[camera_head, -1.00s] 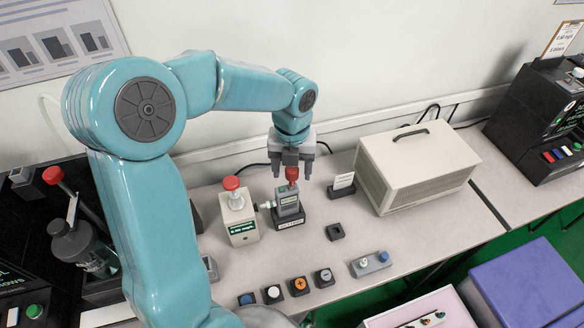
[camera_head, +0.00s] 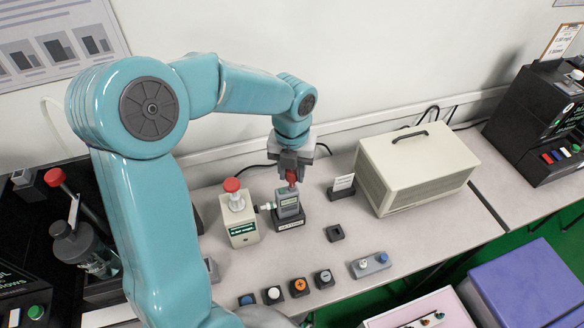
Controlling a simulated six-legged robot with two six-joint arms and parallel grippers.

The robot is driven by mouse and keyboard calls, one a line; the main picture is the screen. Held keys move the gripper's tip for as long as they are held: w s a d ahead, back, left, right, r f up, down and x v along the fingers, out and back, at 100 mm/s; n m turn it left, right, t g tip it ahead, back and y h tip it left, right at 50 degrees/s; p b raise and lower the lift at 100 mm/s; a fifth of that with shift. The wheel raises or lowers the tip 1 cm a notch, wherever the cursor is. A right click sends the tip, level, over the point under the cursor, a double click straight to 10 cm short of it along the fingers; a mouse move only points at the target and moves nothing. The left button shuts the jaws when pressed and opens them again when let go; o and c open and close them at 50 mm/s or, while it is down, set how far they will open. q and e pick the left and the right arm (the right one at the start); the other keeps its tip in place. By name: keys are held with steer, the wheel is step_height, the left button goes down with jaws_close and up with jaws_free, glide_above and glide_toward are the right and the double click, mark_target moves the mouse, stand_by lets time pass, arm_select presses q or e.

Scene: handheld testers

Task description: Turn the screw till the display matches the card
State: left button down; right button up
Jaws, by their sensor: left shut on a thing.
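My left gripper (camera_head: 292,172) points down and is shut on a red knob (camera_head: 292,178) above the small grey handheld tester (camera_head: 288,205). The tester stands upright in a dark base with a label (camera_head: 290,224) on its front. The screw itself is hidden or too small to tell. A beige unit (camera_head: 240,218) with a red-topped post stands to the left, joined to the tester by a short fitting; its dark green display (camera_head: 243,230) has text too small to read. A white card (camera_head: 343,182) stands in a dark holder to the right; its writing is not legible. My right gripper is not in view.
Buttons line the front: blue (camera_head: 247,300), white (camera_head: 273,294), orange (camera_head: 299,287) and grey (camera_head: 323,278). An empty dark socket (camera_head: 334,233) and a grey switch block (camera_head: 370,264) lie nearby. A beige case (camera_head: 415,168) stands at back right.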

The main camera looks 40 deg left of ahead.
arm_select(q)
steer(key=shift+m+p, duration=0.75)
steer(key=shift+m, duration=0.75)
steer(key=c, duration=0.7)
jaws_free()
step_height(320, 180, up, 7)
steer(key=p, duration=0.6)
steer(key=shift+r+p, duration=0.1)
steer(key=shift+p, duration=0.25)
steer(key=shift+s, duration=0.1)
